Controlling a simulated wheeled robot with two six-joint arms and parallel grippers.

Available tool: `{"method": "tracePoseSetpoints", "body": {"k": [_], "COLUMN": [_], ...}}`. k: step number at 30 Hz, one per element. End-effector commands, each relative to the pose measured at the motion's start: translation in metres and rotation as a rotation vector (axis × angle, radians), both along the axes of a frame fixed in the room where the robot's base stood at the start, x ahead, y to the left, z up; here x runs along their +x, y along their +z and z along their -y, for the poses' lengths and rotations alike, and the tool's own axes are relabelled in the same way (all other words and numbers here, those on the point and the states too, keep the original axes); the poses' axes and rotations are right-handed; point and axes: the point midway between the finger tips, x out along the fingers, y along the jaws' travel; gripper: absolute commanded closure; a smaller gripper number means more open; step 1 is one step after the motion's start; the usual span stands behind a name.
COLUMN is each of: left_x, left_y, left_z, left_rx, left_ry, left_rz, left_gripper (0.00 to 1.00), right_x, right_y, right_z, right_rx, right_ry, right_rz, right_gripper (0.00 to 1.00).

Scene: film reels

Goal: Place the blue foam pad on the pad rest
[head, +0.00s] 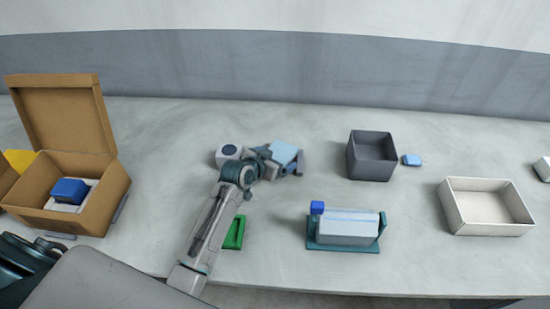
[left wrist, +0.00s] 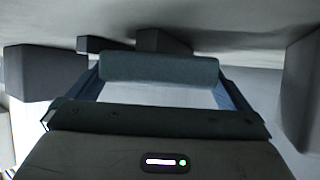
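A light blue pad-like block (head: 285,152), which I take for the blue foam pad, is at the end of my left arm. I cannot tell for sure which thing is the pad rest. My right gripper is out of view.
An open cardboard box (head: 90,222) with a blue block (head: 69,191) stands left. A dark grey bin (head: 371,172), small light blue piece (head: 411,160) and white tray (head: 487,229) stand right.

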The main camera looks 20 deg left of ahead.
Motion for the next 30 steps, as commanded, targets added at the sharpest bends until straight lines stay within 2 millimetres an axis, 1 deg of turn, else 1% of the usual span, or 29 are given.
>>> {"method": "tracePoseSetpoints", "body": {"k": [4,8,11,18,21,25,30], "left_x": [0.000,-0.010,-0.024,-0.067,-0.082,-0.095,-0.102], "left_y": [0.003,0.006,0.014,0.037,0.046,0.055,0.059], "left_z": [0.000,-0.003,-0.007,-0.018,-0.021,-0.025,-0.026], "left_rx": [0.000,0.001,0.003,0.004,0.003,0.002,0.000], "left_ry": [0.000,0.000,-0.001,0.000,-0.001,0.000,0.000], "left_rz": [0.001,0.001,0.003,0.001,0.001,0.002,0.000], "left_gripper": [0.00,0.00,0.00,0.00,0.00,0.00,0.00], "right_x": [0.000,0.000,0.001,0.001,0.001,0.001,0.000], "right_y": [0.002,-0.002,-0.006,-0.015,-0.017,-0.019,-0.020], "right_z": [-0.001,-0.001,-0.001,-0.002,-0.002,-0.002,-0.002], "right_rx": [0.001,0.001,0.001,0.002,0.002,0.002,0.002], "right_ry": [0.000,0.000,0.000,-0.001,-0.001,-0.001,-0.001], "right_rz": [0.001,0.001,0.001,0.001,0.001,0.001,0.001], "right_gripper": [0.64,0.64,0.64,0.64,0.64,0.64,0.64]}}
